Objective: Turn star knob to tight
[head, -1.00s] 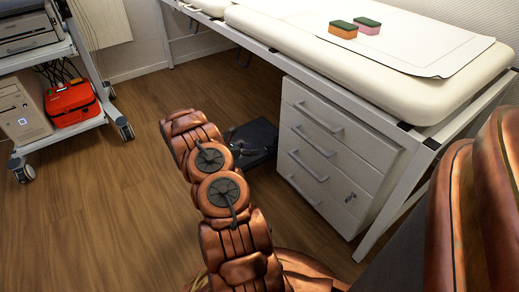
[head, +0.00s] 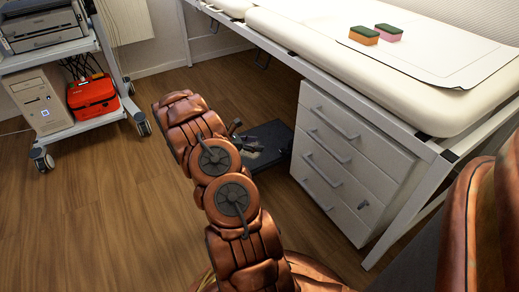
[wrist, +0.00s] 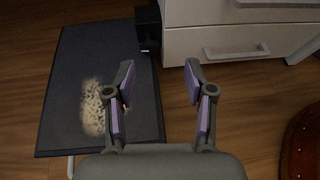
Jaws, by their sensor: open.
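No star knob can be made out in either view. My gripper (wrist: 160,82) is open and empty in the wrist view, its two purple-lined fingers apart. It points down over the floor, just right of a dark flat panel (wrist: 72,50) with a pale speckled patch. A small black block (wrist: 148,30) stands at the panel's upper right corner, beside the drawer cabinet; its details are too dark to tell. In the head view, the dark panel (head: 272,132) lies low beside the cabinet, partly hidden by my copper-coloured arm.
A white drawer cabinet (head: 340,165) stands under a padded couch (head: 420,95) with two sponges (head: 376,34) on it. At left, a wheeled trolley (head: 95,125) carries a computer and a red case (head: 92,94). The wooden floor (head: 90,210) at left is clear.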

